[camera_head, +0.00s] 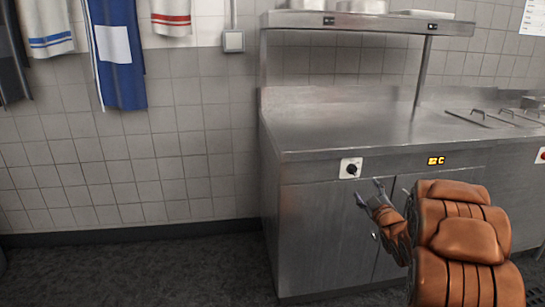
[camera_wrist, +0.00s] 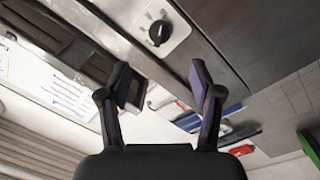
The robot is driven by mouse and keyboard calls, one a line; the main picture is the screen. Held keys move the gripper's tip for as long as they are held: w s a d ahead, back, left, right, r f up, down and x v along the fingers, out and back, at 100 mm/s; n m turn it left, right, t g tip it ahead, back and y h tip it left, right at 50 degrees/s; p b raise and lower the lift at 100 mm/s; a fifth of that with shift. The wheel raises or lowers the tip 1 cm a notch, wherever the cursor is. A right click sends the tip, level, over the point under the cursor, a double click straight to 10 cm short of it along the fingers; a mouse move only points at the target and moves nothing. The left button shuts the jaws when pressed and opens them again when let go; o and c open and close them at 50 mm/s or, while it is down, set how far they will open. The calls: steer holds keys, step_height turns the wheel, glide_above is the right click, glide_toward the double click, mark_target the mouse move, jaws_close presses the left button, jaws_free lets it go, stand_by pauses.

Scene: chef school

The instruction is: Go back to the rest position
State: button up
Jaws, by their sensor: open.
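My gripper (camera_head: 369,192) is in front of the steel counter (camera_head: 330,210), near the black control knob (camera_head: 352,170) on its white plate, with the fingertips apart from each other. My orange-brown arm reaches in from the lower right and hides part of the cabinet doors. In the wrist view my gripper (camera_wrist: 160,90) has its two dark fingers spread with nothing between them. The knob (camera_wrist: 158,33) shows beyond the fingers at the top of that view. I cannot tell whether a finger touches the counter front.
A steel shelf (camera_head: 300,20) with metal pans stands over the counter. An orange display (camera_head: 436,161) sits on the counter front. Lids with handles (camera_head: 490,118) lie at the right. Towels (camera_head: 120,55) hang on the tiled wall. The dark floor (camera_head: 130,275) at the left is clear.

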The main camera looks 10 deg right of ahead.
steer(key=shift+a, duration=0.1)
steer(key=s+a+f+m+g, duration=0.3)
steer(key=s+a+g, duration=0.3)
steer(key=s+a, duration=0.2)
steer(key=s+a+f+m+g, duration=0.2)
steer(key=s+a+f+g, duration=0.1)
steer(key=s+a+g, duration=0.5)
steer(key=s+a+m+g+y, duration=0.15)
steer(key=s+a, duration=0.35)
steer(key=s, duration=0.5)
steer(key=s+a+g, duration=0.3)
steer(key=s+a, duration=0.2)
steer(key=s, duration=0.5)
steer(key=s+a+m+g+y, duration=0.15)
steer(key=s+a, duration=0.35)
steer(key=s, duration=0.5)
step_height(320, 180, up, 25)
steer(key=s+n+p, duration=0.1)
steer(key=s+p, duration=0.1)
steer(key=p, duration=2.1)
steer(key=shift+s+a, duration=0.2)
steer(key=shift+s, duration=0.05)
